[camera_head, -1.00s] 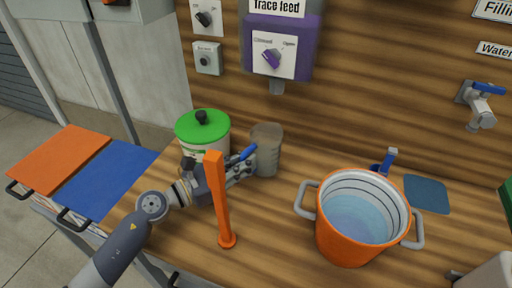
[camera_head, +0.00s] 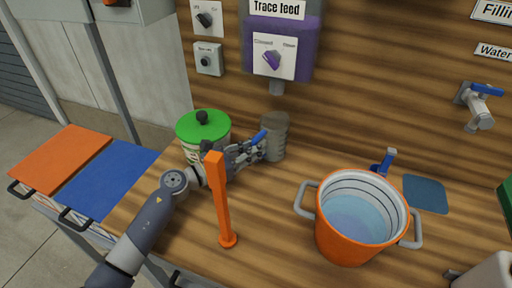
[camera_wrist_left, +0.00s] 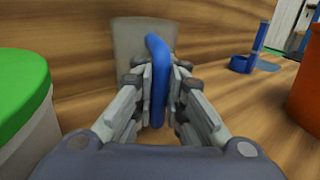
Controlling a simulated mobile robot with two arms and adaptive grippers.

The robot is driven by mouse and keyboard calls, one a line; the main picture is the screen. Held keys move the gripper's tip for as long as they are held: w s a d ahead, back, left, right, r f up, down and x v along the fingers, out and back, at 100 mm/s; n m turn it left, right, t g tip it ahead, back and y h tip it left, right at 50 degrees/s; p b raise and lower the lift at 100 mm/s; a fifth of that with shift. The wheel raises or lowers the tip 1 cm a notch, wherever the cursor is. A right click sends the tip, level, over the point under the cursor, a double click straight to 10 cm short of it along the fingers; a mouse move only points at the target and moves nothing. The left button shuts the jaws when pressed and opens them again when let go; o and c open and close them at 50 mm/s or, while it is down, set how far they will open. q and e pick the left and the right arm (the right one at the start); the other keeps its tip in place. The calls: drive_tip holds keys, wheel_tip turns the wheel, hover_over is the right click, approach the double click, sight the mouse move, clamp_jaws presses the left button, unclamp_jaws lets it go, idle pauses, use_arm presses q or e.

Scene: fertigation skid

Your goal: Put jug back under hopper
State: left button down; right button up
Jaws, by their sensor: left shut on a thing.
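The grey jug (camera_head: 274,136) stands upright at the back of the wooden bench, beneath the spout of the purple Trace feed hopper (camera_head: 283,50). Its blue handle (camera_head: 258,137) faces my left gripper. My left gripper (camera_head: 246,152) is shut on that handle, and the left wrist view shows the handle (camera_wrist_left: 158,75) between the fingers (camera_wrist_left: 160,105) with the grey jug (camera_wrist_left: 130,50) behind it. I cannot tell whether the jug's base touches the bench. My right gripper is not in view.
A green-lidded tub (camera_head: 203,133) stands close left of the jug.

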use_arm(q)
drive_tip(key=shift+f, duration=0.15)
drive_tip(key=c, duration=1.6)
unclamp_jaws()
drive_tip(key=shift+c, duration=0.2)
drive_tip(key=shift+r, duration=0.2)
drive_tip(key=b+v, duration=0.2)
drive_tip(key=v, duration=0.9)
drive_tip(key=shift+f, duration=0.2)
drive_tip(key=shift+s+a+r+b, duration=0.1)
drive_tip(key=shift+s+a+b, duration=0.15)
drive_tip(key=shift+a+b, duration=0.15)
drive_tip(key=shift+r, duration=0.1)
